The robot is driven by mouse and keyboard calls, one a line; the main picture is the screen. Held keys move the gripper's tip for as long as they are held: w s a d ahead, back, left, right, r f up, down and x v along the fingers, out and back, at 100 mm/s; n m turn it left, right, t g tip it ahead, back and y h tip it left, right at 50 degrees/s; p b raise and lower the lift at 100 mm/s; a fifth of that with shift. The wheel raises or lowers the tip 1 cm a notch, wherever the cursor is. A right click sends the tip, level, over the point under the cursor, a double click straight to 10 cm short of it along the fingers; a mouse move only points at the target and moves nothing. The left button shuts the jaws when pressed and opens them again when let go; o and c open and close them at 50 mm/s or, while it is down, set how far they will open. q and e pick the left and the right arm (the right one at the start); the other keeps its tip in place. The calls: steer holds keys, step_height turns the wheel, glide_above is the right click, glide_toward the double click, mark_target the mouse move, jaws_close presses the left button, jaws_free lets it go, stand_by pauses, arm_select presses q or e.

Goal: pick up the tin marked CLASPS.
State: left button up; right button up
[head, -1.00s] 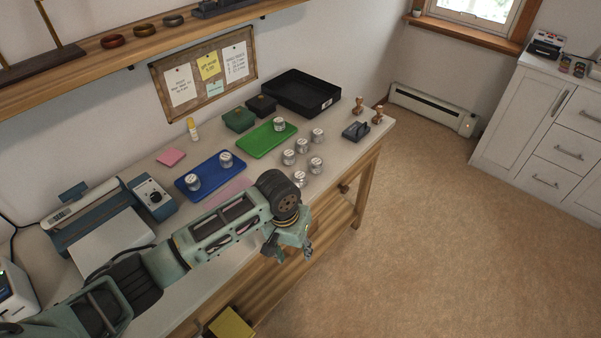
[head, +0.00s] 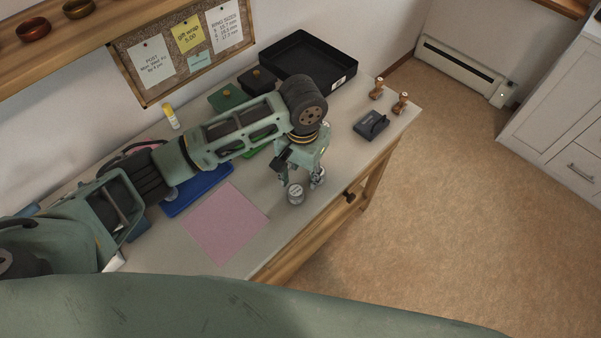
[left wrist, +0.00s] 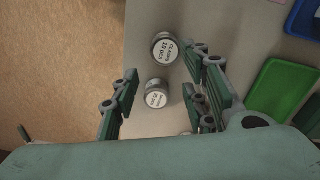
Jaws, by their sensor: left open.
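The tin marked CLASPS (left wrist: 165,48) is a small silver tin with a white label on its lid, standing upright on the bench. It shows in the left wrist view just beyond my fingers, and as the nearer-left tin (head: 295,194) in the head view. My left gripper (head: 301,181) is open and points down over the tins. In the left wrist view, a second tin (left wrist: 157,94), its label too small to read surely, lies between the fingers of my gripper (left wrist: 161,92). A third tin is mostly hidden at the lower edge there. My right gripper is out of view.
A green tray (left wrist: 278,92) and a blue tray (head: 190,203) lie beside the tins. A pink sheet (head: 222,222) lies left of them. A black tray (head: 277,63), a dark stamp-like block (head: 370,125) and two wooden stamps stand farther off. The bench's front edge is close.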

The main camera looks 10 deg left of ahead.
mark_target(299, 192)
arm_select(q)
steer(key=shift+s+f, duration=0.3)
steer(key=shift+f, duration=0.1)
steer(key=shift+s+a+f+p, duration=0.15)
steer(key=shift+s+f+p, duration=0.15)
steer(key=shift+s+f, duration=0.3)
step_height(299, 192, down, 3)
steer(key=shift+a+r+p, duration=0.15)
steer(key=shift+p, duration=0.25)
steer(key=shift+w+f, duration=0.2)
steer(key=shift+f, duration=0.85)
steer(key=c, duration=0.9)
jaws_close()
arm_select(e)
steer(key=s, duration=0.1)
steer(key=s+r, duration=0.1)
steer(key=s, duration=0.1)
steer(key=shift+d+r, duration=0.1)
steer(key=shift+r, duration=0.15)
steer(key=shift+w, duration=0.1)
